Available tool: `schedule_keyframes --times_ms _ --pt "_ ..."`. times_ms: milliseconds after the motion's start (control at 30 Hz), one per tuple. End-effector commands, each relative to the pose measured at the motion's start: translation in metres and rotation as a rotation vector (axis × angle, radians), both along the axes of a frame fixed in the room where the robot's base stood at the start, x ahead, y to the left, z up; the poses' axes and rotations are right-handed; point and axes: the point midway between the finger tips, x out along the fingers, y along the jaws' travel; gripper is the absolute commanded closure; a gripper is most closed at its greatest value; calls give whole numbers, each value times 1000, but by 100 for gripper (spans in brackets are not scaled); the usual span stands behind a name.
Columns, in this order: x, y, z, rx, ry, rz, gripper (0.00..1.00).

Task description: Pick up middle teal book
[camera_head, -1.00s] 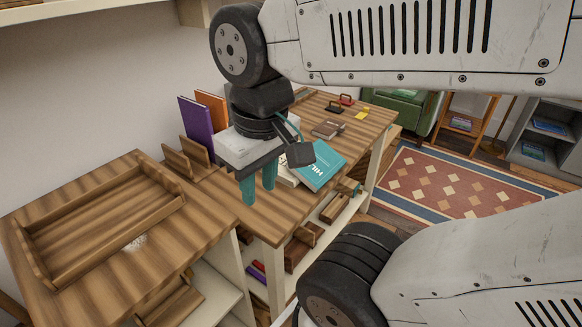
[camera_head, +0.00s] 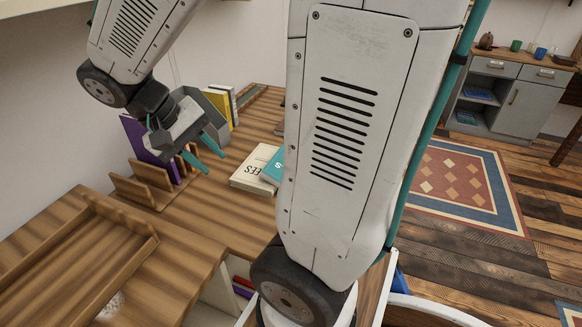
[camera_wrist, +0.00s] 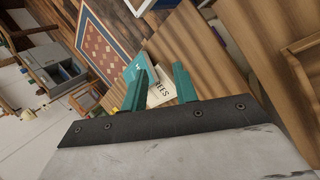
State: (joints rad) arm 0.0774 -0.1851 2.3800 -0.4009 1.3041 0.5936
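A teal book (camera_head: 274,166) lies flat on the wooden desk, resting partly on a cream book (camera_head: 254,169); my arm hides its right part in the head view. In the wrist view the teal book (camera_wrist: 136,67) and the cream book (camera_wrist: 161,88) show beyond and between my fingers. My gripper (camera_head: 202,163) is open and empty, with its teal fingers apart, above the desk to the left of the books. The same fingers show in the wrist view (camera_wrist: 162,83). I cannot tell which teal book is the middle one.
A purple book (camera_head: 142,145) stands upright in a wooden rack (camera_head: 140,192) close behind my gripper. A yellow book (camera_head: 219,104) stands farther back. A wooden tray (camera_head: 70,260) is at the front left. Bare desk lies between the rack and the cream book.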

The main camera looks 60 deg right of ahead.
Motion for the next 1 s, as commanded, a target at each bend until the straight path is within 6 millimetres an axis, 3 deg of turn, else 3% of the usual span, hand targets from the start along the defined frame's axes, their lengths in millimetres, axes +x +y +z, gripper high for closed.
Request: schedule_keyframes --times_ms 300,600,800,1000 --pt "54 -75 -72 -381 168 -205 71" --pt "85 -137 -163 -720 206 -263 71" --pt "91 -158 -205 -842 188 -257 71" --pt "87 -170 -219 -875 178 -256 71"
